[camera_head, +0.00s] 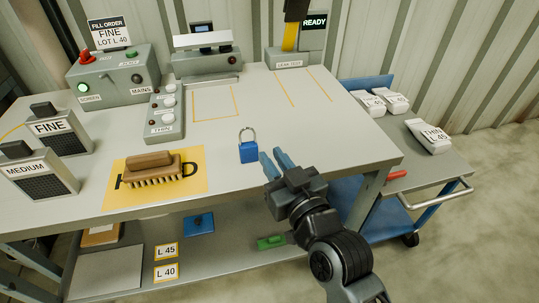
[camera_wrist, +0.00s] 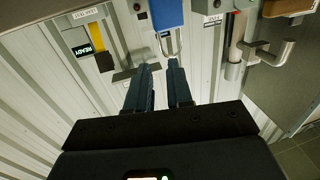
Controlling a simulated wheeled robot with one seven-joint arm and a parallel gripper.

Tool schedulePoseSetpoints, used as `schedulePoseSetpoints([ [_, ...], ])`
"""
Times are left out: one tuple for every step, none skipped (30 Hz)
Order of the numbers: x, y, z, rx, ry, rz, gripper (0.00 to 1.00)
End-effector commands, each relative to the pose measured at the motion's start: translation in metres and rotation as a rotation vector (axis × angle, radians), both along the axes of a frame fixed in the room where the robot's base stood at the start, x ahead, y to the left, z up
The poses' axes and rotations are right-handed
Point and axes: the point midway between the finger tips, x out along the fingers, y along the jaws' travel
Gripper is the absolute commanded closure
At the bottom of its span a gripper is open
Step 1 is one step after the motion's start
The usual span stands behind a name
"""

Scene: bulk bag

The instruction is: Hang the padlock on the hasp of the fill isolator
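The padlock (camera_head: 248,152) has a blue body and a metal shackle pointing up in the head view. It is just left of my fingertips, above or on the bench's front part; I cannot tell if it touches the bench. In the wrist view the padlock (camera_wrist: 168,14) is at the top, its shackle pointing down towards my fingertips. My gripper (camera_head: 272,157) has its two fingers apart; the gap also shows in the wrist view (camera_wrist: 162,67). I see no grip on the padlock. I cannot make out the isolator's hasp in either view.
The bench (camera_head: 310,140) holds a brush (camera_head: 152,168) on a yellow mat, a control box (camera_head: 115,78) with a red knob, a button strip (camera_head: 164,115) and FINE and MEDIUM blocks. A trolley (camera_head: 445,170) with white bags stands right. The bench's middle is clear.

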Motion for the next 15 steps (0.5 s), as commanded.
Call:
schedulePoseSetpoints([
  [0.004, 0.003, 0.001, 0.0, 0.0, 0.001, 0.79],
  [0.007, 0.004, 0.001, 0.0, 0.0, 0.001, 0.79],
  [0.011, 0.006, 0.002, 0.0, 0.0, 0.001, 0.79],
  [0.014, 0.008, 0.001, 0.0, 0.001, 0.001, 0.79],
  [0.016, 0.009, 0.001, 0.001, 0.0, 0.001, 0.79],
  [0.02, 0.011, 0.001, 0.001, 0.0, 0.0, 0.79],
  [0.022, 0.012, 0.001, 0.001, 0.0, 0.0, 0.79],
  [0.024, 0.013, 0.001, 0.001, 0.0, 0.0, 0.79],
  [0.027, 0.015, 0.001, 0.001, 0.0, 0.0, 0.79],
  [0.031, 0.018, 0.001, 0.0, 0.001, 0.0, 0.79],
  [0.034, 0.02, 0.001, 0.001, 0.0, 0.0, 0.79],
  [0.039, 0.023, 0.0, 0.0, 0.001, 0.0, 0.79],
  [0.043, 0.026, 0.0, 0.001, 0.0, 0.0, 0.79],
  [0.046, 0.028, 0.0, 0.001, 0.0, 0.001, 0.79],
  [0.051, 0.031, -0.002, 0.0, 0.001, 0.0, 0.79],
])
